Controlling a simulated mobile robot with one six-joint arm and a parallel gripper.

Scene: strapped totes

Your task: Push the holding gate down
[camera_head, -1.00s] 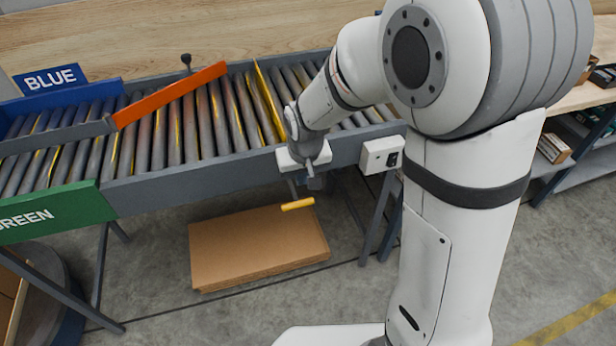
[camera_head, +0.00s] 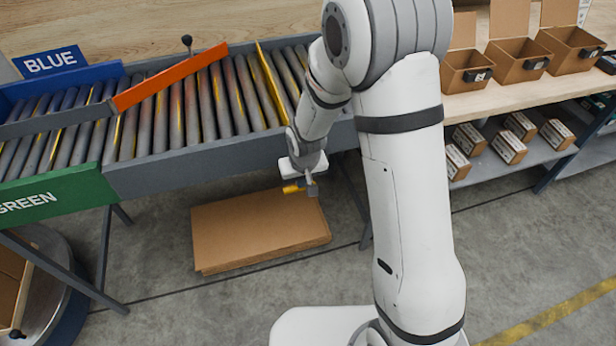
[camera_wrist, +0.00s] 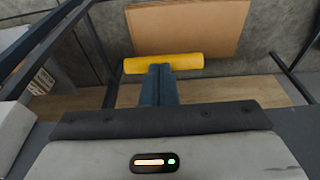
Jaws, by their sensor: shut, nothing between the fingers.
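A yellow plate, which looks like the holding gate (camera_head: 270,82), stands up across the rollers left of my arm. A yellow bar (camera_head: 291,188) sticks out below the conveyor's front edge; whether it is linked to the plate I cannot tell. In the wrist view the bar (camera_wrist: 185,63) lies crosswise just past my fingertips. My gripper (camera_head: 312,190) is shut and empty, pointing down at the bar's right end. In the wrist view my gripper (camera_wrist: 160,70) overlaps the bar's middle; whether they touch is unclear.
The roller conveyor (camera_head: 190,158) carries an orange diverter arm (camera_head: 170,76) left of the yellow plate. Flat cardboard (camera_head: 250,235) lies on the floor below. A bench (camera_head: 475,100) with open boxes stands at right, and conveyor legs (camera_head: 352,205) are close to my gripper.

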